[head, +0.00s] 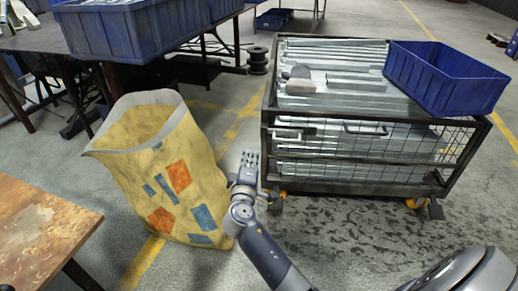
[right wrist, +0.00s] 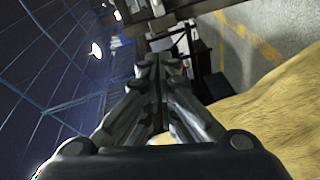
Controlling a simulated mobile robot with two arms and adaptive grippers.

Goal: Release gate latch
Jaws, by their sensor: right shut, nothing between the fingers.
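The wire-mesh cart (head: 350,188) stands right of centre in the head view, loaded with galvanized metal pieces. My right gripper (head: 249,160) is left of the cart's front left corner, apart from both handles. In the right wrist view its fingers (right wrist: 158,66) are together and empty. My left gripper is not in view.
A tall yellow bag (head: 150,150) stands close left of my right gripper. A blue crate (head: 445,78) sits on the cart's right end. A dark table with blue bins (head: 140,32) is at the back left. A wooden table (head: 40,225) is at lower left.

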